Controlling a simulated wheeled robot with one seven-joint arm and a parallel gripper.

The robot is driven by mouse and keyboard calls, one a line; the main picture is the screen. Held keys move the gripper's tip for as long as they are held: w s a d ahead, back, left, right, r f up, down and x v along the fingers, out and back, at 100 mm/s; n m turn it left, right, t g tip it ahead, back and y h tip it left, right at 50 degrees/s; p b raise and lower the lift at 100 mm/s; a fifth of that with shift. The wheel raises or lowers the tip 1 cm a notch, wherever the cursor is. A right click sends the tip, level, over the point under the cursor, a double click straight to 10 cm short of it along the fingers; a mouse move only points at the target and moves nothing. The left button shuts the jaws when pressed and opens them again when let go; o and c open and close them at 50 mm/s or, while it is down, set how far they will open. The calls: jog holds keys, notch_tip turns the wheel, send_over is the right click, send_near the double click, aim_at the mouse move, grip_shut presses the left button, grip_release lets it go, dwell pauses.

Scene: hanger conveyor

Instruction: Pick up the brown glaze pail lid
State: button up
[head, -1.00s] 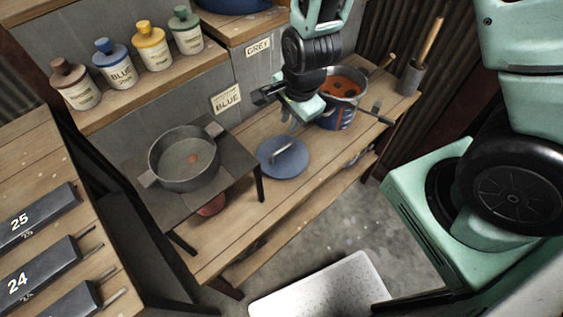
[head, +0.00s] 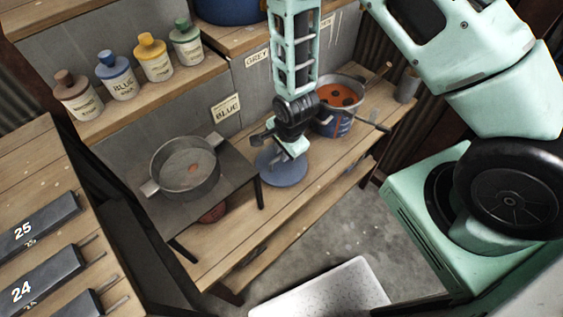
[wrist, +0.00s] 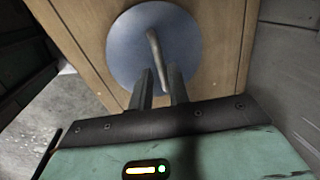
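A grey two-handled pan (head: 185,185) stands on a dark raised stand (head: 232,182) left of the lid. A stick (head: 368,123) juts from the pail. Glaze bottles (head: 120,78) line the shelf behind. A speckled white slab (head: 325,292) is at the front.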

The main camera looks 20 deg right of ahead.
aim_at(281, 155)
jog(key=shift+w+f+p, duration=0.25)
jog(key=shift+f, duration=0.75)
jog(key=shift+w+f+p, duration=0.2)
jog(key=shift+f, duration=0.75)
grip_shut()
jog(key=shift+r, duration=0.1)
